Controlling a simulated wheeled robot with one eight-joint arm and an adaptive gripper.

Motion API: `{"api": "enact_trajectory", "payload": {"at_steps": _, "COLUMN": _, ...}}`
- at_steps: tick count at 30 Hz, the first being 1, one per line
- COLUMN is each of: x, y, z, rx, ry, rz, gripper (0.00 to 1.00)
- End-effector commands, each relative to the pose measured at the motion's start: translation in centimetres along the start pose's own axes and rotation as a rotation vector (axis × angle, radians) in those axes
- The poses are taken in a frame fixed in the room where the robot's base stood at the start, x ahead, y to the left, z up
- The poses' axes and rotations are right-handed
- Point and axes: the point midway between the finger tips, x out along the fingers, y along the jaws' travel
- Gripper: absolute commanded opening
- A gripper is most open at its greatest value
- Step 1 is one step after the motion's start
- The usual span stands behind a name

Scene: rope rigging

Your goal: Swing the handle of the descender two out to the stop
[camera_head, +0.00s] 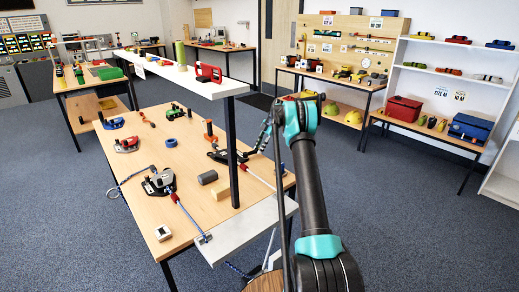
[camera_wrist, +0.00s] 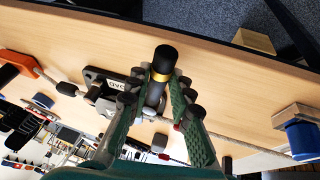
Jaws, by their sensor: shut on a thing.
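The descender two (camera_wrist: 108,88) lies on the wooden table in the wrist view, dark with a small white label that is partly hidden. Its handle (camera_wrist: 165,58) is a black bar with a yellow band, and stands up toward the camera. My gripper (camera_wrist: 162,88) has its green fingers closed on either side of the handle, below its black tip. In the head view my gripper (camera_head: 262,138) reaches down to the descender (camera_head: 222,156) behind the shelf post. The handle is hidden there. A pale rope (camera_wrist: 232,140) runs from the descender to the right.
A second descender (camera_head: 160,183) with a blue rope sits at the table's front left.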

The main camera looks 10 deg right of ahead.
Motion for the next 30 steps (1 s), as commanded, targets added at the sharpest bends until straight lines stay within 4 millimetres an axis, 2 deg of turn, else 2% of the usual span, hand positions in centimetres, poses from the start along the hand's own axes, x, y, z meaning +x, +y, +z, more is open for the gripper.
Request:
{"api": "enact_trajectory", "payload": {"at_steps": 4, "x": 0.0, "y": 0.0, "z": 0.0, "rx": 0.000, "ry": 0.000, "rz": 0.000, "gripper": 0.00}}
{"api": "enact_trajectory", "payload": {"at_steps": 5, "x": 0.0, "y": 0.0, "z": 0.0, "rx": 0.000, "ry": 0.000, "rz": 0.000, "gripper": 0.23}}
{"api": "enact_trajectory", "payload": {"at_steps": 9, "x": 0.0, "y": 0.0, "z": 0.0, "rx": 0.001, "ry": 0.000, "rz": 0.000, "gripper": 0.41}}
{"api": "enact_trajectory", "payload": {"at_steps": 10, "x": 0.0, "y": 0.0, "z": 0.0, "rx": 0.001, "ry": 0.000, "rz": 0.000, "gripper": 0.42}}
{"api": "enact_trajectory", "payload": {"at_steps": 21, "x": -0.6, "y": 0.0, "z": 0.0, "rx": 0.001, "ry": 0.000, "rz": 0.000, "gripper": 0.42}}
{"api": "enact_trajectory", "payload": {"at_steps": 26, "x": -3.0, "y": 0.0, "z": 0.0, "rx": 0.002, "ry": -0.001, "rz": 0.001, "gripper": 0.42}}
{"api": "enact_trajectory", "payload": {"at_steps": 30, "x": -6.0, "y": 0.0, "z": 0.1, "rx": 0.002, "ry": -0.001, "rz": 0.001, "gripper": 0.42}}
